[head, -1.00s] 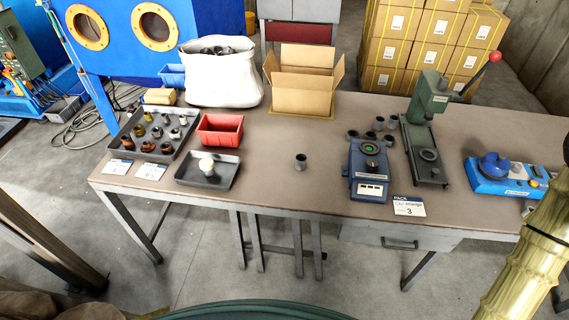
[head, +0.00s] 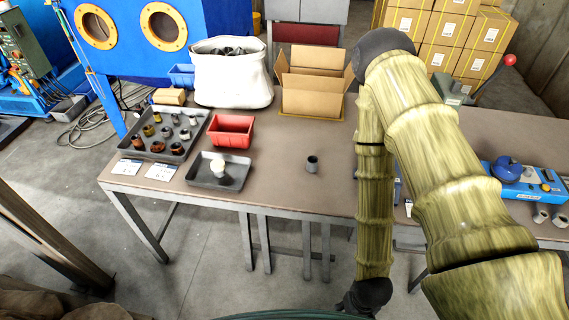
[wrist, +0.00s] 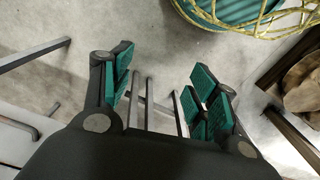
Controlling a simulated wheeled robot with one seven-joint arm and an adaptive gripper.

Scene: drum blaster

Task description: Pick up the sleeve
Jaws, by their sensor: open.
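A small grey hollow sleeve (head: 312,164) stands upright, alone, on the brown workbench (head: 275,183) near its front edge in the head view. In the head view my arm comes down in front of the bench, and its dark wrist end is at the bottom edge, below and to the right of the sleeve. My gripper (wrist: 162,65) shows in the wrist view with its green-padded fingers spread wide and nothing between them. The sleeve is not in the wrist view, which looks at the floor and metal legs.
A grey tray (head: 216,176) with a white ball-like item, a red bin (head: 231,130) and a compartment tray (head: 187,152) of parts stand to the left. An open carton (head: 309,102) is behind. Bench around the sleeve is clear.

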